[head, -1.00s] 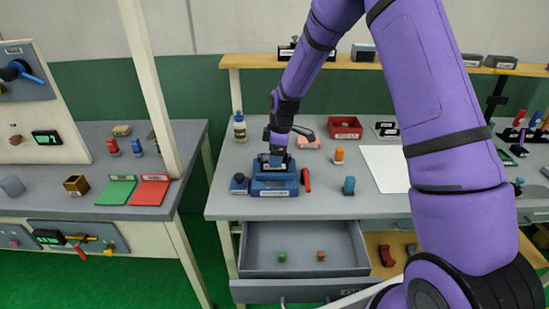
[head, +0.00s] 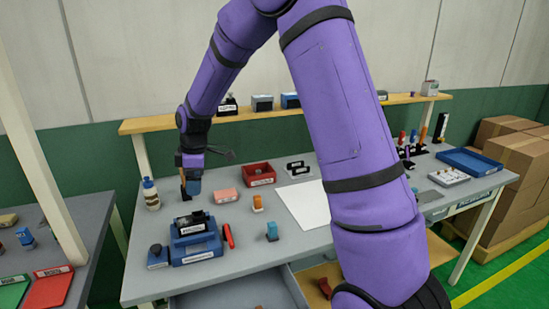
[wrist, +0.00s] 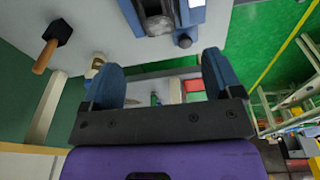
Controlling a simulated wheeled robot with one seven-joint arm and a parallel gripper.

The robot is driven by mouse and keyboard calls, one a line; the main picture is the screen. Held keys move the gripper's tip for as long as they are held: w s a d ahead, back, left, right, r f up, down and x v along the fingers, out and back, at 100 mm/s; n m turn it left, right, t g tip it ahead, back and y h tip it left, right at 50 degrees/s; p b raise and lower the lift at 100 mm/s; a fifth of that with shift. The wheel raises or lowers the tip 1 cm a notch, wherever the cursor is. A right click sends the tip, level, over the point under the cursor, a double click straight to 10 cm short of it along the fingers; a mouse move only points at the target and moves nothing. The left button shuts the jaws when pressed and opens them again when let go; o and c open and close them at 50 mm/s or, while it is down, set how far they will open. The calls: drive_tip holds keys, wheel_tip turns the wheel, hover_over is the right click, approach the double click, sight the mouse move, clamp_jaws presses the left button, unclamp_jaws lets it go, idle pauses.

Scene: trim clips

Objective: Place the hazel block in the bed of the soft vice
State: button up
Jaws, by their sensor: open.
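The blue vice (head: 196,240) stands at the table's front left, with dark jaws and a white front label. Part of it shows at the top of the wrist view (wrist: 196,14), with a grey form between its sides that I cannot identify. My gripper (head: 191,187) is open, above the table behind the vice and apart from it. In the wrist view its blue fingers are spread with nothing between them (wrist: 163,80). I cannot make out a hazel block in either current view.
A red-handled tool (head: 228,236) lies right of the vice and a small blue box (head: 158,257) left of it. A bottle (head: 151,194), pink block (head: 225,195), red bin (head: 261,175) and orange piece (head: 257,203) stand nearby. A dark-headed hammer (wrist: 58,32) shows in the wrist view.

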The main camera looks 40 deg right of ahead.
drive_tip(key=s+d+r+m+t, duration=0.1)
drive_tip(key=s+r+m, duration=0.2)
drive_tip(key=s+r, duration=0.65)
drive_tip(key=s+d+r+m+t, duration=0.1)
drive_tip(key=s+r+m, duration=0.2)
drive_tip(key=s, duration=0.5)
drive_tip(key=s+d+r+m+t+h, duration=0.1)
drive_tip(key=s+r+m, duration=0.3)
drive_tip(key=s, duration=0.5)
drive_tip(key=s+d+r+m+t, duration=0.1)
drive_tip(key=s+r+m, duration=0.2)
drive_tip(key=s, duration=0.6)
drive_tip(key=shift+d+r+m, duration=0.15)
drive_tip(key=shift+d+m, duration=0.15)
drive_tip(key=shift+d, duration=0.1)
